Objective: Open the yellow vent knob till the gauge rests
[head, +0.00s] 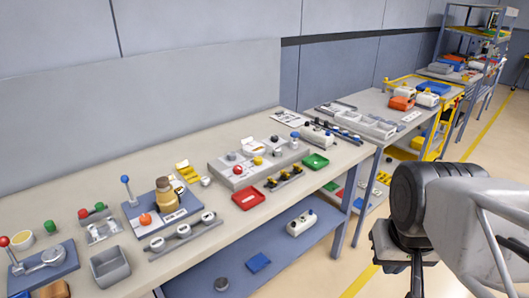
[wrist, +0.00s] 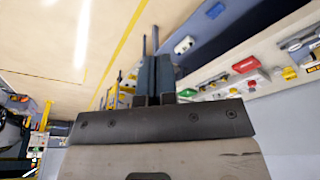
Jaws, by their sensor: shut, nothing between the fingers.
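A small yellow knob (head: 257,161) sits on a long grey fixture block (head: 222,165) towards the back of the workbench in the head view. A red knob (head: 238,170) is to its left on the same block. I cannot make out the gauge or its needle for certain at this size. My gripper (wrist: 149,42) shows in the wrist view with its two thin fingers close together, shut and empty. It hangs clear of the bench, away from the yellow knob. In the head view, my arm is at the right edge, over the floor.
A red tray (head: 248,198) and a green tray (head: 315,161) lie in front of the block, with yellow-black parts (head: 284,178) between them. A brown-topped jar (head: 166,195) stands to the left. A blue lower shelf (head: 240,272) runs beneath. The floor beside the bench is open.

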